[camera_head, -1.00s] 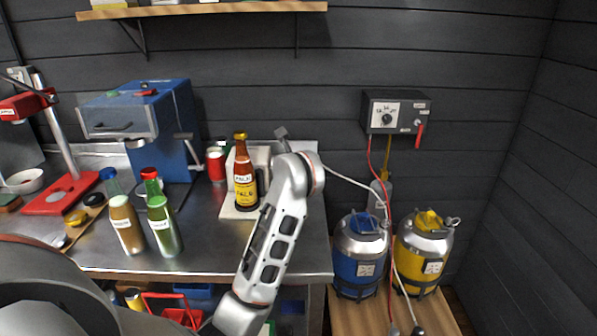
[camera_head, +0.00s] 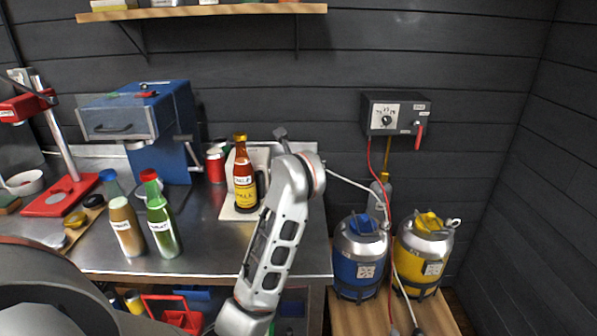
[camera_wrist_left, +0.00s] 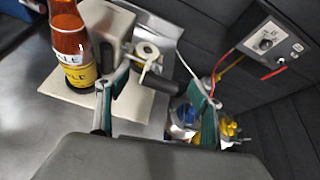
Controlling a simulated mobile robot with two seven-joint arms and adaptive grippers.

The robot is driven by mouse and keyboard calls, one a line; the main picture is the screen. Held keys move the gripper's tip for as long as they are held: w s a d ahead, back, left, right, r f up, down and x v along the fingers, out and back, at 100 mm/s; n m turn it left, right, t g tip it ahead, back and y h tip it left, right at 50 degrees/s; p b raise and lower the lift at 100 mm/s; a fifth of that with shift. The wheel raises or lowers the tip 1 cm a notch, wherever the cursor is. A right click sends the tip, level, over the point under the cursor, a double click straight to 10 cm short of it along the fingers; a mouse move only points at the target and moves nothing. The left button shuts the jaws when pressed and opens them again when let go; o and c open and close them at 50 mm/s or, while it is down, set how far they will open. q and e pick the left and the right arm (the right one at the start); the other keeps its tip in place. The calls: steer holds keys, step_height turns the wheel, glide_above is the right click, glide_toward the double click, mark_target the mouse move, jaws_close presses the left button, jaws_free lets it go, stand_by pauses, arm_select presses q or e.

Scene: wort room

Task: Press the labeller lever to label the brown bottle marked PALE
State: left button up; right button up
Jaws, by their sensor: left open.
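The brown bottle (camera_head: 244,177) with a yellow PALE label and gold cap stands upright on the pale base plate of the labeller (camera_head: 262,158). In the left wrist view, the bottle (camera_wrist_left: 74,45) is at upper left, cut off at the top. The labeller body (camera_wrist_left: 104,22) is beside it, with a white roll (camera_wrist_left: 147,50). The dark lever handle (camera_wrist_left: 158,82) appears between the fingers of my left gripper (camera_wrist_left: 160,95), which is open. Contact cannot be told. In the head view my left arm hides the gripper; a grey knob (camera_head: 280,132) shows above the arm. My right gripper is out of view.
Two filled bottles, blue-capped (camera_head: 124,225) and red-capped (camera_head: 162,222), stand on the steel bench left of my arm. A blue machine (camera_head: 150,120) and red can (camera_head: 215,166) are behind. Blue (camera_head: 359,262) and yellow (camera_head: 420,252) kegs stand right of the bench.

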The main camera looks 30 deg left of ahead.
arm_select(q)
steer(key=v, duration=1)
steer(key=shift+w+d, duration=0.1)
